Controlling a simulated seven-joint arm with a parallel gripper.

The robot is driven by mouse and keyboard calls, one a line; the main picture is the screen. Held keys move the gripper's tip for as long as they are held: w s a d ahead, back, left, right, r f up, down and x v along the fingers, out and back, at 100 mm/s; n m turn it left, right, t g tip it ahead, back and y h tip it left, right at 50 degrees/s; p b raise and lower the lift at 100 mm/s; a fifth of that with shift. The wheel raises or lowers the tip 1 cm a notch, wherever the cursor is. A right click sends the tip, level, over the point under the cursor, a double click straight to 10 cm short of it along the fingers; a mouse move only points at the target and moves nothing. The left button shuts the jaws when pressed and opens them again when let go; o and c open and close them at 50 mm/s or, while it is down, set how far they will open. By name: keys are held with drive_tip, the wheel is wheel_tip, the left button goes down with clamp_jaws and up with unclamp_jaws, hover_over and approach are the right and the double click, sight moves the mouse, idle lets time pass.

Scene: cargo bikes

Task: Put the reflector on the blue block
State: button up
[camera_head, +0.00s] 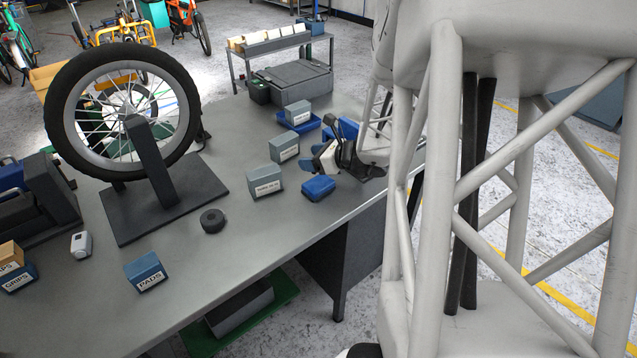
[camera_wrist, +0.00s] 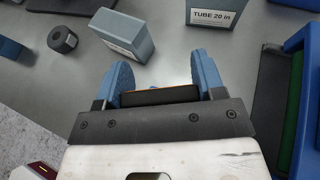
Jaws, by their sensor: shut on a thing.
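My gripper (camera_head: 324,149) is above the right part of the bench, its blue fingers shut on a thin dark piece with an orange edge. In the wrist view this piece, seemingly the reflector (camera_wrist: 160,96), lies between the fingertips (camera_wrist: 163,84). Its face is hidden from me. The blue block (camera_head: 318,187) lies on the bench near the front edge, just below and in front of the gripper in the head view. I cannot make it out in the wrist view. The reflector is apart from the block.
Grey-green boxes (camera_head: 264,180) (camera_head: 284,148) stand left of my gripper; another sits in a blue tray (camera_head: 298,122) behind. A black roll (camera_head: 212,221), a PADS box (camera_head: 147,272) and a wheel on a stand (camera_head: 165,195) are further left. A blue bin (camera_wrist: 306,95) is close at right.

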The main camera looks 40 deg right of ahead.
sight(313, 181)
drive_tip(key=shift+f, duration=0.1)
drive_tip(key=shift+f, duration=2.4)
drive_tip(key=shift+f, duration=0.15)
drive_tip(key=o, duration=0.9)
drive_tip(key=shift+r, duration=0.2)
drive_tip(key=v, duration=1.2)
drive_tip(key=shift+d, duration=0.1)
drive_tip(key=shift+w, duration=0.1)
